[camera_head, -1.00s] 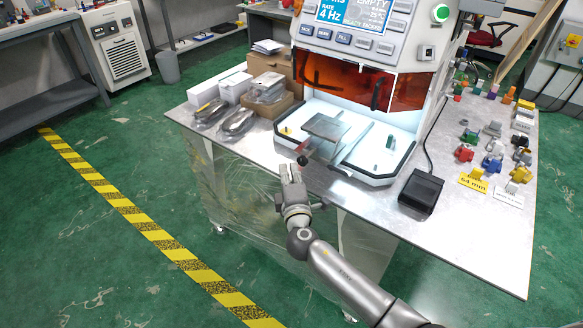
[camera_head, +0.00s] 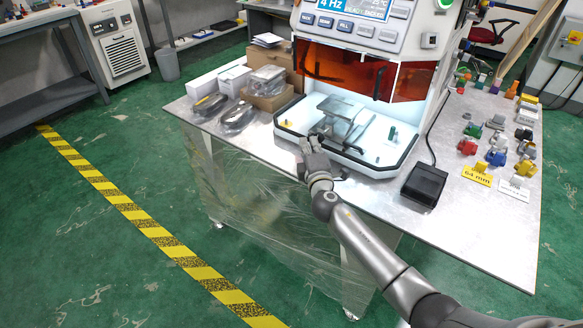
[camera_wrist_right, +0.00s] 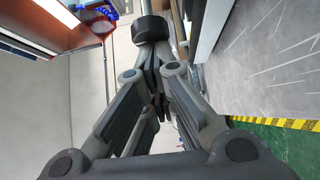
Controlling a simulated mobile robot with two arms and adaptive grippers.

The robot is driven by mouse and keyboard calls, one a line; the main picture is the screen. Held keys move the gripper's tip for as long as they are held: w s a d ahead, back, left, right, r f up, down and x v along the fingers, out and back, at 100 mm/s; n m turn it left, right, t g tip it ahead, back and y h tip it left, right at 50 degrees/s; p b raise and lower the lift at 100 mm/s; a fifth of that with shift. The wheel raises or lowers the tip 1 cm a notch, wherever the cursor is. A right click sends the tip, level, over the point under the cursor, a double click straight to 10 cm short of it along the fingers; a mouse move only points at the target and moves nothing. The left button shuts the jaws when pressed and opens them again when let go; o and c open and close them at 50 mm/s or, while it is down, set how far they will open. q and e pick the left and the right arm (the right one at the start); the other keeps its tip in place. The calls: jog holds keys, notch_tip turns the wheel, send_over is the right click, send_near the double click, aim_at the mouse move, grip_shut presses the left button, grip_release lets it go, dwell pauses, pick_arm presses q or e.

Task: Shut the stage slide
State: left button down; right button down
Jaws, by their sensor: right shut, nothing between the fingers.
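The stage slide shows in the head view as a grey plate (camera_head: 343,107) on its rail inside the white tray (camera_head: 371,171) of the machine. My right gripper (camera_head: 309,141) is at the tray's front left rim, in front of the plate. In the right wrist view its fingers (camera_wrist_right: 153,75) are closed together and empty. A black round knob (camera_wrist_right: 151,28) is right at the fingertips, and I cannot tell if they touch. My left gripper is in neither view.
An orange shield (camera_head: 335,65) hangs above the plate. A black pedal box (camera_head: 424,186) stands right of the tray. Boxes (camera_head: 268,95) and wrapped parts (camera_head: 237,117) lie to the left. Several coloured pieces (camera_head: 497,157) stand at the right.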

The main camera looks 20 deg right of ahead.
aim_at(324, 132)
jog(key=w+d+b, duration=0.1)
jog(key=w+d, duration=0.1)
jog(key=w+d+b, duration=0.1)
jog(key=w+d, duration=0.1)
jog(key=d, duration=0.1)
jog(key=shift+w+d+f, duration=0.1)
jog(key=shift+w+d, duration=0.05)
jog(key=shift+d, duration=0.2)
jog(key=shift+d+r, duration=0.15)
jog(key=shift+r, duration=0.05)
